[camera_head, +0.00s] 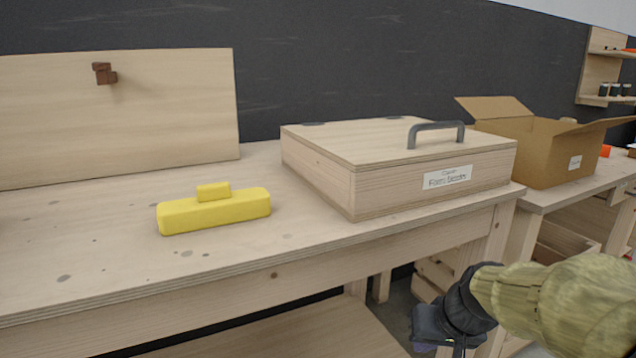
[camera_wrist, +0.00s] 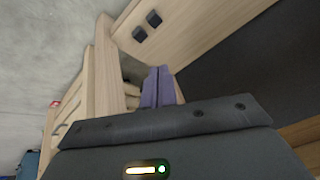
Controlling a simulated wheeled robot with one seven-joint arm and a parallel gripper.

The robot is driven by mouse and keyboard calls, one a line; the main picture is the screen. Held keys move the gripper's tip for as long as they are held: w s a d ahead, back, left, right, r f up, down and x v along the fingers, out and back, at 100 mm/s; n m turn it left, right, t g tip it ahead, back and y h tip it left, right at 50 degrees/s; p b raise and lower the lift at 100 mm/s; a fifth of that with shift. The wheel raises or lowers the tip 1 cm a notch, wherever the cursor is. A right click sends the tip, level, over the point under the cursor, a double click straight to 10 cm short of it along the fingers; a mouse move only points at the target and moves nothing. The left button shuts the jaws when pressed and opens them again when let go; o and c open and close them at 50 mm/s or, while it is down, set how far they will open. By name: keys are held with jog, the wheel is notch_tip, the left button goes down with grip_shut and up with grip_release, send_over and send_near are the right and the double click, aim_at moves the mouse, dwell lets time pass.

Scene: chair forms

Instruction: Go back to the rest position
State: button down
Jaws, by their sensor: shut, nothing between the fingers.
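My gripper shows at the bottom of the wrist view, where its two purple-grey fingers (camera_wrist: 157,86) are together with nothing between them. In the head view, my arm comes in from the lower right, and its dark wrist end hangs in front of the workbench, below and to the right of a closed wooden box. The fingers are not clear in the head view. My gripper touches nothing that I can see.
The wooden box (camera_head: 330,178) with a grey handle (camera_head: 436,128) sits on the workbench (camera_head: 110,265). A yellow block piece (camera_head: 215,212) lies to its left. An upright board (camera_head: 150,120) stands behind. An open cardboard box (camera_head: 535,150) is at right. The bench front is clear.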

jog(key=s+a+f+g+h, duration=0.2)
jog(key=s+a+f, duration=0.2)
jog(key=s+f, duration=0.55)
notch_tip(320, 180, up, 50)
jog(key=w+p, duration=0.1)
jog(key=p, duration=5)
jog(key=shift+d+n+p, duration=0.15)
jog(key=shift+n+p, duration=0.2)
jog(key=shift+n, duration=0.05)
jog(key=shift+w, duration=0.15)
